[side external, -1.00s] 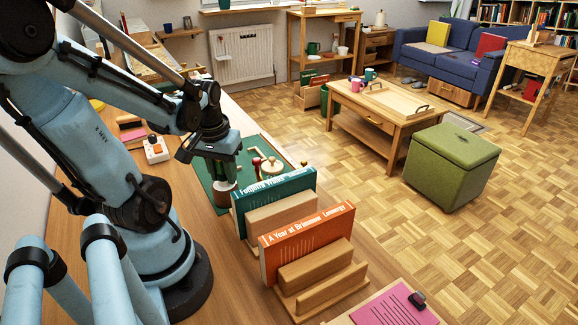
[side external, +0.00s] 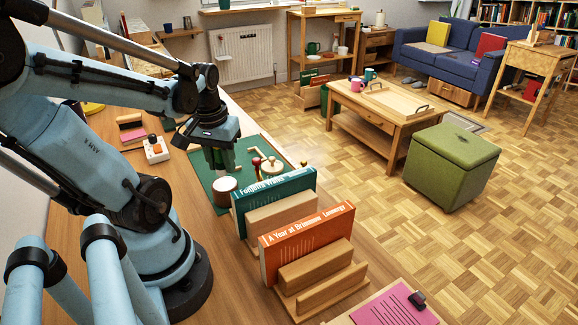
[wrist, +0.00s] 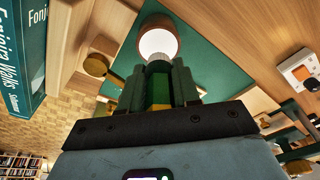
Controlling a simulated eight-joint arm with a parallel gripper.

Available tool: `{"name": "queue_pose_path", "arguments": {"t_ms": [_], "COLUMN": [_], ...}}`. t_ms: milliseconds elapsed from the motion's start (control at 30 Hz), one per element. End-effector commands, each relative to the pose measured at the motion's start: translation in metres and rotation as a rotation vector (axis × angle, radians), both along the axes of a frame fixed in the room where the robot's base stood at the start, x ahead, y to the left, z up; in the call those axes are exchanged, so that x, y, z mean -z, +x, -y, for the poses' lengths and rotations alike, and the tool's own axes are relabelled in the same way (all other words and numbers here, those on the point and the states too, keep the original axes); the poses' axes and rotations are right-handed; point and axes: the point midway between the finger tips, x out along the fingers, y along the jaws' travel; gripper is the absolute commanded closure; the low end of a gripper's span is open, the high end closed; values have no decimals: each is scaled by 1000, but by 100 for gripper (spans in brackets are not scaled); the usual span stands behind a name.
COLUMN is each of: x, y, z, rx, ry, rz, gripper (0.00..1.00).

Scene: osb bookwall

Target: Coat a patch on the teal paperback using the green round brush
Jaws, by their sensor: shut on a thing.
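My gripper (side external: 219,160) is shut on the green round brush (wrist: 160,90), whose green and yellow body shows between the fingers in the wrist view. The brush's pale tip overlaps a round pot with white contents (wrist: 158,42); I cannot tell how far apart they are. In the side view the pot (side external: 224,185) stands on a green mat (side external: 200,172), just below my gripper. The teal paperback (side external: 283,188) stands upright in a wooden holder, right of and nearer than my gripper. Its cover also shows at the left of the wrist view (wrist: 20,62).
An orange book (side external: 305,240) stands in another wooden holder (side external: 325,280) nearer the camera. Several small tools, one with a red knob (side external: 256,162), lie on the mat behind the teal paperback. A white box with an orange button (side external: 156,149) sits left of the mat.

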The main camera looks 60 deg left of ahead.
Motion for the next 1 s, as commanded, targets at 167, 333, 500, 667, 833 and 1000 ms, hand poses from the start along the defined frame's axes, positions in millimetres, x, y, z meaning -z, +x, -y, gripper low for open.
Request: {"name": "queue_pose_path", "arguments": {"t_ms": [167, 333, 500, 667, 833, 1000], "x": [-13, -26, -36, -39, -39, -41], "y": [0, 0, 0, 0, 0, 7], "z": [0, 0, 0, 0, 0, 3], "rx": [0, 0, 0, 0, 0, 29], "ry": [0, 0, 0, 0, 0, 0], "rz": [0, 0, 0, 0, 0, 0], "gripper": [99, 99, 99, 99, 99, 99]}}
